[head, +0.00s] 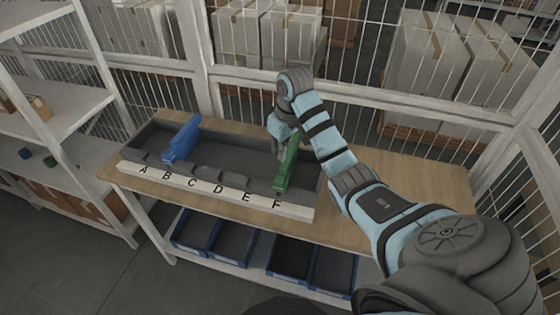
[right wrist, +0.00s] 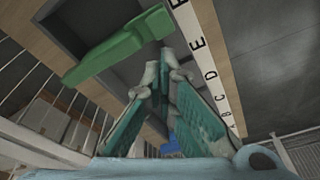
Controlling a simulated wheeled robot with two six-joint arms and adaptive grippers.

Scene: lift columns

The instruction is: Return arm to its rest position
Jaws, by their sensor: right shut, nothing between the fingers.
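My right arm reaches in from the right in the head view. Its gripper (head: 277,146) is low over the dark rack (head: 228,158), just left of the green part (head: 288,166). In the right wrist view the fingers (right wrist: 164,72) meet at the tips with nothing between them. The green part lies in the slot at F, and it also shows beside the fingertips in the right wrist view (right wrist: 118,46), apart from them as far as I can tell. A blue part (head: 182,139) rests in the rack near B. My left gripper is not in view.
The rack stands on a wooden table (head: 400,182) with a letter strip (head: 215,190) along its front. A wire fence (head: 245,95) rises behind. White shelves (head: 60,112) stand at the left. Blue bins (head: 292,262) sit under the table. The tabletop right of the rack is clear.

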